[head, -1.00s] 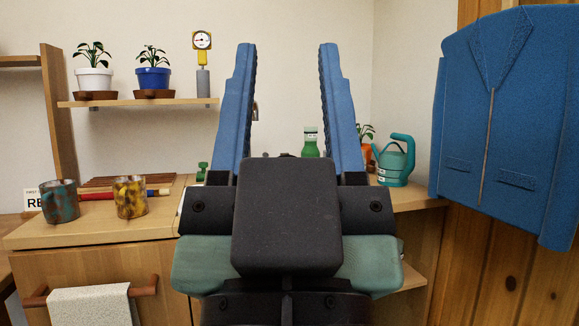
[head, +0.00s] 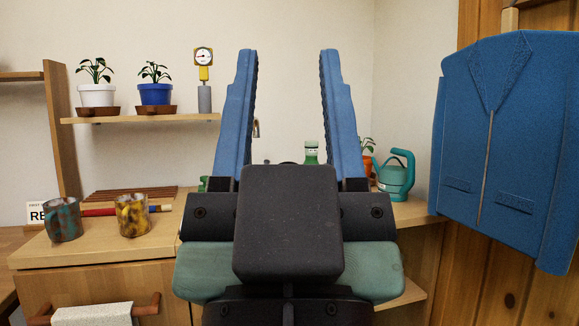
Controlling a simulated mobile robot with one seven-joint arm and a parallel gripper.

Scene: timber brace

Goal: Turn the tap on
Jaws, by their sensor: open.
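My gripper (head: 288,55) is in the middle of the head view, its two blue fingers pointing up and spread wide apart. It is open and nothing sits between the fingers. A small part of the tap (head: 256,128), a thin curved metal spout, shows just right of the left finger, behind the gripper. The rest of the tap, its handle and the sink area are hidden behind my gripper's dark body. I cannot tell how far the gripper is from the tap.
Two mugs (head: 62,219) (head: 132,214) stand on the wooden counter (head: 100,248) at left. A green bottle (head: 311,152) and a teal watering can (head: 396,175) stand behind and right of the gripper. A blue jacket (head: 510,150) hangs at right. A shelf (head: 140,118) holds potted plants.

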